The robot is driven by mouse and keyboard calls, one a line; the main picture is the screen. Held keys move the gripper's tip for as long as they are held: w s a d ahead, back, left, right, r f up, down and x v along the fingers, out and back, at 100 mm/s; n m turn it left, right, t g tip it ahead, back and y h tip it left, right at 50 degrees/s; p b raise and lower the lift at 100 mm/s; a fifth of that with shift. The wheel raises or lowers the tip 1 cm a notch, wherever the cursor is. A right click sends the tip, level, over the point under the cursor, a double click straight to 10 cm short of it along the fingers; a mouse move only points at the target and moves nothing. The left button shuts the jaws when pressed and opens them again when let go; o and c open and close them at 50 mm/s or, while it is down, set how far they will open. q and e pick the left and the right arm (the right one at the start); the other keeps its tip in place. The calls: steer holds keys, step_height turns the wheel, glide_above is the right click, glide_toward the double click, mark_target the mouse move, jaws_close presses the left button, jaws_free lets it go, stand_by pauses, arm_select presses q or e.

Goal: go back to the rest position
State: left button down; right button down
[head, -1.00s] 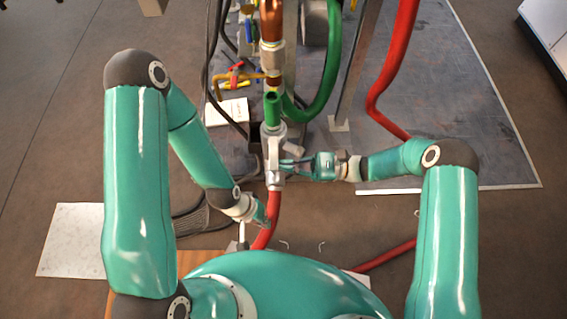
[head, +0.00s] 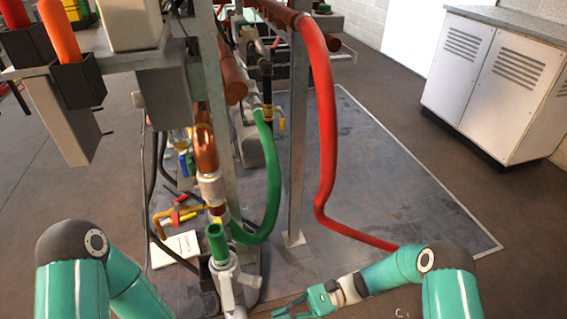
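My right gripper (head: 290,307) is at the bottom edge of the head view, right of the grey pipe fitting (head: 228,283) with the green upper end. Its teal fingers look spread, with nothing between them, and a small gap shows between them and the fitting. My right arm (head: 385,278) is bent at the elbow and reaches left. My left arm (head: 75,270) shows only at the lower left, around its dark joint. My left gripper is below the picture.
A green hose (head: 272,190) and a red hose (head: 325,150) hang near metal posts (head: 298,140). A grey box (head: 170,95) hangs at the left. Tools and a white booklet (head: 177,248) lie on the floor mat (head: 360,180). White cabinets (head: 500,80) stand far right, with open floor before them.

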steer(key=s+d+f+n+h, duration=0.35)
steer(key=s+f+h, duration=0.35)
steer(key=s+f, duration=0.25)
steer(key=s+d+f+n+t+h, duration=0.1)
steer(key=d+f+n+t+h, duration=0.4)
steer(key=d, duration=0.4)
step_height(320, 180, up, 34)
steer(key=n+t+h+p, duration=0.1)
steer(key=t+p, duration=0.1)
steer(key=p, duration=3)
steer(key=shift+w+d, duration=0.25)
